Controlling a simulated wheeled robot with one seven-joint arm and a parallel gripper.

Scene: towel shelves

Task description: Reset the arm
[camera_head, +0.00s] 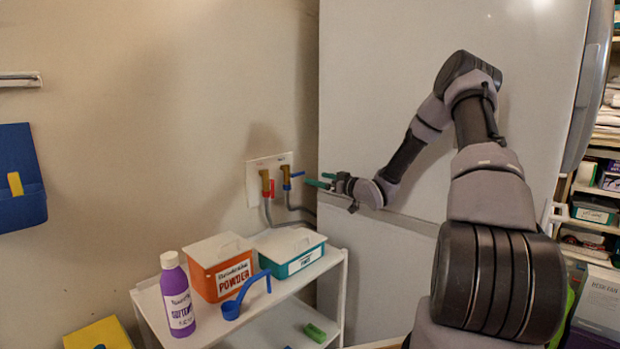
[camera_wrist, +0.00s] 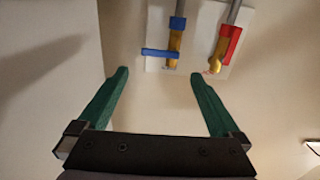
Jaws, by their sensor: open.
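My gripper (camera_head: 318,180) has green fingers and reaches left in front of the white cabinet, at the height of the wall taps. In the wrist view my gripper (camera_wrist: 158,85) is open, its two fingers wide apart with nothing between them. Beyond the fingertips are a brass tap with a blue lever (camera_wrist: 160,53) and one with a red lever (camera_wrist: 229,42), on a white wall plate (camera_wrist: 197,57). In the head view the blue-lever tap (camera_head: 286,177) is close to the fingertips. The fingers look apart from it, though the exact gap is hard to tell.
A white cart (camera_head: 343,275) below holds a purple bottle (camera_head: 177,295), an orange powder box (camera_head: 222,270), a teal box (camera_head: 291,254) and a blue scoop (camera_head: 240,300). The tall white cabinet (camera_head: 385,50) stands right behind my arm. Stocked shelves (camera_head: 590,225) are at far right.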

